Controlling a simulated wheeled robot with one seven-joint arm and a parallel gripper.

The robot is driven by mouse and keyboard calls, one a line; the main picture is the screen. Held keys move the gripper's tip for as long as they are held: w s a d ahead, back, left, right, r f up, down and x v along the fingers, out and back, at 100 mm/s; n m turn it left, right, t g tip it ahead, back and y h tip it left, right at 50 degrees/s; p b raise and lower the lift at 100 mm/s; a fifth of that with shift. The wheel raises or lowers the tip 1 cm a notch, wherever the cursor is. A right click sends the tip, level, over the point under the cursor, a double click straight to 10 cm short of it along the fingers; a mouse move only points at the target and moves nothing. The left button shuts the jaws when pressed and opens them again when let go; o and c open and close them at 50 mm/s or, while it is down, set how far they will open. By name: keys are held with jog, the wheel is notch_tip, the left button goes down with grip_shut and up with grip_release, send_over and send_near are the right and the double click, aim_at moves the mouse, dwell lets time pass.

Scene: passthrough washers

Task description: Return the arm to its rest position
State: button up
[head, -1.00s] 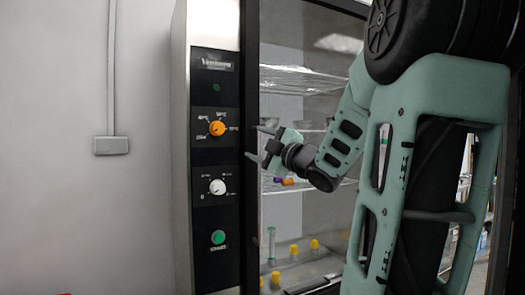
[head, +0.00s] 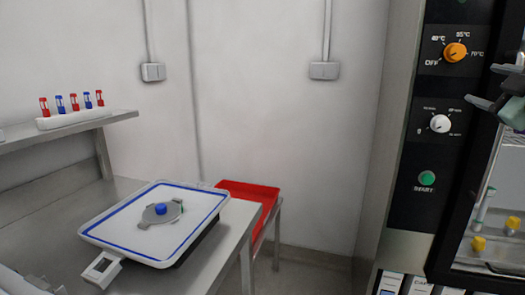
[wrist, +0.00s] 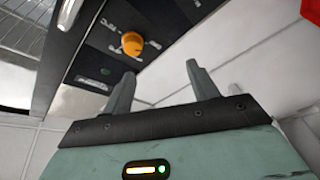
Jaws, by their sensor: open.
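My gripper (head: 482,86) shows at the right edge of the head view, its two fingers apart and pointing left with nothing between them. It is in front of the washer's glass front, to the right of the control panel (head: 437,205). In the wrist view my gripper (wrist: 159,70) is also open and empty. The orange knob (wrist: 132,44) of the panel shows beyond the fingers there. Most of my arm is outside the head view.
The panel carries an orange knob (head: 456,52), a white knob (head: 440,123) and a green button (head: 427,178). A white device with a blue border (head: 110,226) lies on the table at left. A red tray (head: 262,190) is behind it. A rack (head: 75,118) of tubes stands on a shelf.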

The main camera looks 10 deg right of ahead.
jog(key=w+a+f+m+g+y+p, duration=0.1)
jog(key=w+a+f+g, duration=0.1)
jog(key=w+a+f, duration=0.4)
jog(key=w+a+f+m+g+y, duration=0.1)
jog(key=w+a+f+g+y, duration=0.2)
jog(key=a, duration=0.6)
jog(key=s+a+f+g+y, duration=0.1)
jog(key=s+a+f+g, duration=0.15)
jog(key=a+f, duration=0.35)
jog(key=s+a+f+g, duration=0.2)
jog(key=a+f+g, duration=0.15)
jog(key=a, duration=0.55)
jog(key=s+a+f+g, duration=0.2)
jog(key=s+a, duration=0.2)
jog(key=s, duration=0.3)
jog(key=s+a+f+g+p, duration=0.1)
jog(key=s+a+f+g, duration=0.2)
jog(key=s+a, duration=0.2)
jog(key=s+a+f+g+p, duration=0.1)
jog(key=s+a+f+g, duration=0.2)
jog(key=s, duration=0.7)
jog(key=shift+s+a+f, duration=0.15)
jog(key=shift+a, duration=0.6)
